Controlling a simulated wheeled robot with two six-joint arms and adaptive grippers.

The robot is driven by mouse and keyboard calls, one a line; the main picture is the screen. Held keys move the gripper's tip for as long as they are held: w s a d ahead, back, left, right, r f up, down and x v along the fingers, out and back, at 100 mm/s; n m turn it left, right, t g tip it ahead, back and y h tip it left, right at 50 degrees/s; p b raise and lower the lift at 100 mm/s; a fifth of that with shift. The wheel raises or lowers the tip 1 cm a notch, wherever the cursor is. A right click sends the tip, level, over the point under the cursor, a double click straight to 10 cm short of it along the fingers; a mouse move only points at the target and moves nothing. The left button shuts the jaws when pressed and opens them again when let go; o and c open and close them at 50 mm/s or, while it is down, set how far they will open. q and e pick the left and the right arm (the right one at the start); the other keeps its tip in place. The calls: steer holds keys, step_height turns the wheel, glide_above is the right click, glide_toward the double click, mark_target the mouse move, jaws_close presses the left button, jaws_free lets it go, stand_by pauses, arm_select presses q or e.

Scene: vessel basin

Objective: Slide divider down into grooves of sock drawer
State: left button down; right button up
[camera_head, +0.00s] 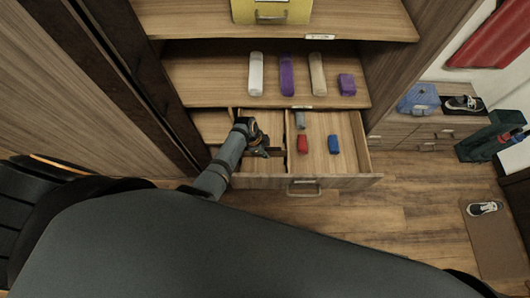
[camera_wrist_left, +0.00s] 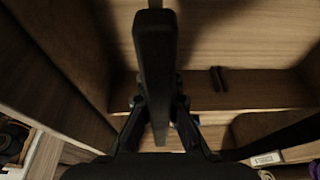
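The sock drawer (camera_head: 322,182) is pulled out at the bottom of the wardrobe, with an inner wall splitting it. My left gripper (camera_head: 250,133) is over the drawer's left compartment. In the left wrist view the left gripper (camera_wrist_left: 160,108) has its fingers close on both sides of a thin upright dark panel, which looks like the divider (camera_wrist_left: 155,50). The panel is seen nearly edge-on and rises between the fingers. Its lower edge and the grooves cannot be made out. My right gripper is not in view.
In the drawer's right compartment lie a grey roll (camera_head: 300,120), a red roll (camera_head: 302,144) and a blue roll (camera_head: 334,145). Floor in front of the drawer (camera_head: 400,210) is clear.

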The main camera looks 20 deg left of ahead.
mark_target(265, 163)
arm_select(q)
steer(key=shift+f+b, duration=2.6)
steer(key=shift+f, duration=0.65)
steer(key=c, duration=1.4)
jaws_free()
steer(key=shift+c, duration=0.2)
steer(key=v, duration=1.2)
